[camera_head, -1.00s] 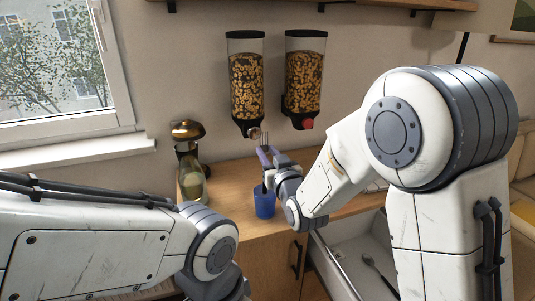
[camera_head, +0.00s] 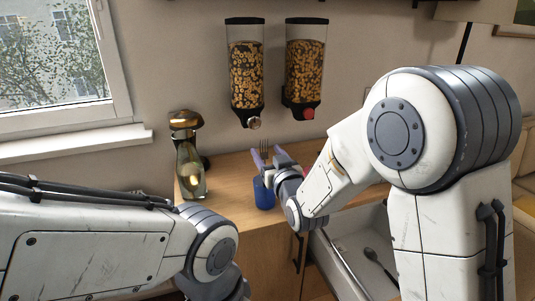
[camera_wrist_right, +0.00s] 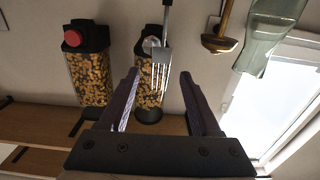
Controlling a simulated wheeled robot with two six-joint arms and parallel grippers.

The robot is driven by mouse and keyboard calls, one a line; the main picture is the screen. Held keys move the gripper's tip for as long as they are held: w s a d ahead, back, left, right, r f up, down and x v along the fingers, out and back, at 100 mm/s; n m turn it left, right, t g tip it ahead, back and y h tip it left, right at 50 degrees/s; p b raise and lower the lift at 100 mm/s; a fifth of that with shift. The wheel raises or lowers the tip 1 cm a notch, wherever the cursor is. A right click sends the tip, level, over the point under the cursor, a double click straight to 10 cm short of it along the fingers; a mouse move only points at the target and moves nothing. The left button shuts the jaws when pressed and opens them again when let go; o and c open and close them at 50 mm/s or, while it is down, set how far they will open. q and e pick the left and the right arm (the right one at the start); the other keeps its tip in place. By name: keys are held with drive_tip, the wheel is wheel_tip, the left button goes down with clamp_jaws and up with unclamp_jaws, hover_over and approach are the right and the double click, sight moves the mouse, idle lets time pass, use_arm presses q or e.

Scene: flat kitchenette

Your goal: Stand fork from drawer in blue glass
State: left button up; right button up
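The fork (camera_head: 264,146) stands upright with its tines up, right above the blue glass (camera_head: 264,195) on the counter. Its lower part is hidden in the head view, so I cannot see how its handle sits in the glass. My right gripper (camera_head: 270,154) is open around the fork, just above the glass. In the right wrist view the fork (camera_wrist_right: 162,62) shows between the spread purple fingers (camera_wrist_right: 160,77), with gaps on both sides. The glass is not seen there. The drawer (camera_head: 345,248) is open below the counter. My left gripper is out of view.
A glass bottle or jug (camera_head: 192,172) with a brass-coloured part stands left of the glass. Two cereal dispensers (camera_head: 245,75) hang on the wall behind. A spoon-like utensil (camera_head: 378,262) lies in the drawer. Bare counter (camera_head: 225,180) shows between bottle and glass.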

drive_tip(key=b+v, duration=0.9)
drive_tip(key=v, duration=0.1)
drive_tip(key=shift+s, duration=0.2)
idle(0.3)
idle(0.7)
